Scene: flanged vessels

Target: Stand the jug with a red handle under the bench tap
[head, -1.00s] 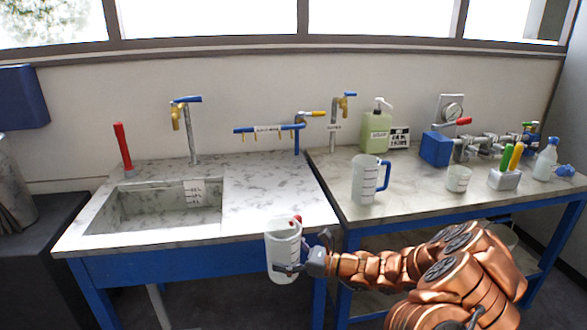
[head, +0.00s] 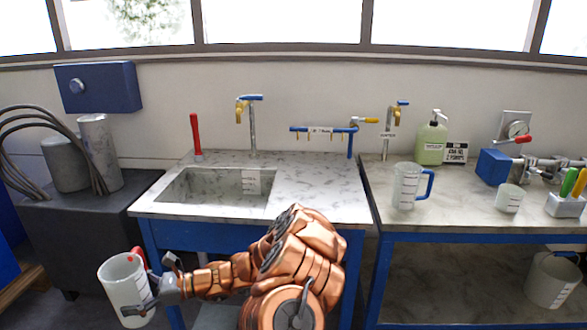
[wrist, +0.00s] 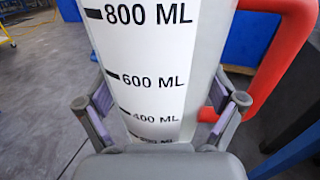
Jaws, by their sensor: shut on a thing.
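The jug with a red handle (head: 125,290) is a white, translucent measuring jug, held roughly upright in the air at the lower left of the head view. My gripper (head: 152,291) is shut on its body. In the wrist view the jug (wrist: 150,75) fills the middle, with mL marks facing the camera and the red handle on the right. A tap with a blue lever (head: 391,125) stands at the back of the right bench (head: 455,211), with a small label on it. Another blue-lever tap (head: 249,120) stands behind the sink (head: 215,190). I cannot read which is named the bench tap.
A blue-handled jug (head: 407,187) stands on the right bench, in front of its tap. A green soap bottle (head: 431,143) and a small beaker (head: 508,198) are nearby. A dark cabinet (head: 85,220) stands left of the sink.

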